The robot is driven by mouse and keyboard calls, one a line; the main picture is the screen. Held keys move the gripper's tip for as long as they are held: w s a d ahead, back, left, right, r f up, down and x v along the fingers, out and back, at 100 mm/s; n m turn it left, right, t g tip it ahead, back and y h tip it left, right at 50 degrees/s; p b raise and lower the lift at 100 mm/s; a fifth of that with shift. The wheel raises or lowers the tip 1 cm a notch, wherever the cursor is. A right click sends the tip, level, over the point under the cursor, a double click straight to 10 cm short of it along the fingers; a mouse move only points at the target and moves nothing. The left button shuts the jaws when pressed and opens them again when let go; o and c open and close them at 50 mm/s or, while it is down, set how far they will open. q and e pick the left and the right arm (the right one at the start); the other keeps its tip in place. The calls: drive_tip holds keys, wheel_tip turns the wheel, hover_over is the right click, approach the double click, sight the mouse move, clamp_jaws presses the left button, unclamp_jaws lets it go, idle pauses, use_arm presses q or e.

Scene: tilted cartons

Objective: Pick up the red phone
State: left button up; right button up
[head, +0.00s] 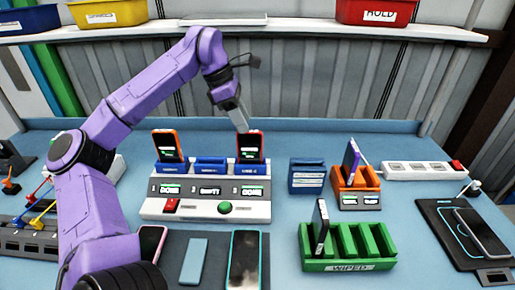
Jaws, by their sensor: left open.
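The red phone (251,149), with a dark screen and red edge, stands upright in the right slot of a white charging station (205,209). An orange-edged phone (168,146) stands in the left slot, and the blue middle slot (210,164) is empty. My left gripper (242,129) is open and points down at the top of the red phone. Whether its fingers touch or straddle the phone is unclear. My right gripper is not in view.
A green rack (347,264) holds a dark phone (320,227). An orange holder (355,182) holds a purple-edged phone (351,158). A blue block (307,176) stands between. Several phones lie on a dark mat in front, and a power strip (425,171) sits at right.

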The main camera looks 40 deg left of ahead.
sight(252, 139)
use_arm(q)
drive_tip(key=shift+s+d+f, duration=0.1)
drive_tip(key=shift+d+f, duration=0.05)
drive_tip(key=shift+f, duration=0.3)
drive_tip(key=shift+s+d+f, duration=0.1)
drive_tip(key=shift+d+f, duration=0.05)
drive_tip(key=shift+f, duration=0.25)
drive_tip(key=x, duration=0.2)
drive_tip(key=w+p+x, duration=0.1)
drive_tip(key=x, duration=0.1)
drive_tip(key=shift+w+f, duration=0.1)
drive_tip(key=shift+f, duration=0.15)
drive_tip(key=shift+d+f, duration=0.1)
drive_tip(key=shift+f, duration=0.25)
clamp_jaws()
